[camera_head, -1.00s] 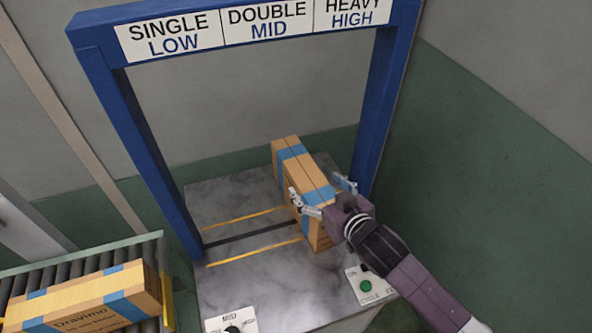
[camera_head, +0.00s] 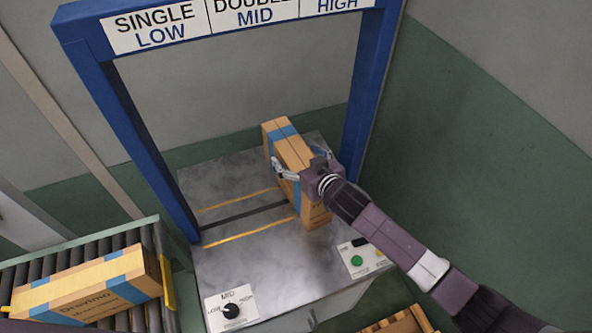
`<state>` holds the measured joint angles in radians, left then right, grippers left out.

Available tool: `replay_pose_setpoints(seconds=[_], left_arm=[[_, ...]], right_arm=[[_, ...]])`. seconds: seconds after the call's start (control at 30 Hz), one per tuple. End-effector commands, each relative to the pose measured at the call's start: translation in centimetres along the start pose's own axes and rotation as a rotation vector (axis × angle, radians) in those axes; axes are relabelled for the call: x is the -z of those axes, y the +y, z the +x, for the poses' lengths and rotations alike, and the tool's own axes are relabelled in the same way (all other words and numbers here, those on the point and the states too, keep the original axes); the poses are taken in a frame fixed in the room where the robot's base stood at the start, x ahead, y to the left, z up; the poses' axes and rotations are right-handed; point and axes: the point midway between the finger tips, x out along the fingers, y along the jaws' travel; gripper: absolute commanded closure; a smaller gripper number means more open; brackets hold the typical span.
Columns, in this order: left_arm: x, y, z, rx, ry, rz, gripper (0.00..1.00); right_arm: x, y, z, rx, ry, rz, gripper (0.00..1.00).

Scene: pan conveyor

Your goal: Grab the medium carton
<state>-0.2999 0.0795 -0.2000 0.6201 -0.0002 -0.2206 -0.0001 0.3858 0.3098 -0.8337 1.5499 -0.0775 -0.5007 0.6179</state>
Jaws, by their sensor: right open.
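A tan carton with blue tape bands (camera_head: 289,150) stands on the grey table under the blue frame, right of the yellow lines. My right gripper (camera_head: 300,162) is open, with its fingers on either side of this carton. Whether the fingers touch it I cannot tell. A second tan carton with blue tape and printed lettering (camera_head: 88,290) lies on the roller conveyor at the lower left. No size label names either carton as the medium one. My left gripper is not in view.
The grey tabletop (camera_head: 222,187) is clear left of the carton. A MID dial panel (camera_head: 238,295) and a green-button panel (camera_head: 357,261) sit at its front. The roller conveyor (camera_head: 140,237) is at left.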

Motion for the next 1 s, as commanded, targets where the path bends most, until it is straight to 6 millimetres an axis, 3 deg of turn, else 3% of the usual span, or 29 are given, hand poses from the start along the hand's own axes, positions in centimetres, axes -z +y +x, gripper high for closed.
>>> replay_pose_setpoints(seconds=[0.3, 1.0], left_arm=[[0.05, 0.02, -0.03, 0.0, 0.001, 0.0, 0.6], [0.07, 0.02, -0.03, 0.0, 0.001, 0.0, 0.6]], right_arm=[[-0.01, -0.05, 0.3, 0.001, 0.001, 0.0, 0.23], [-0.03, -0.02, 0.27, 0.0, 0.0, 0.0, 1.0]])
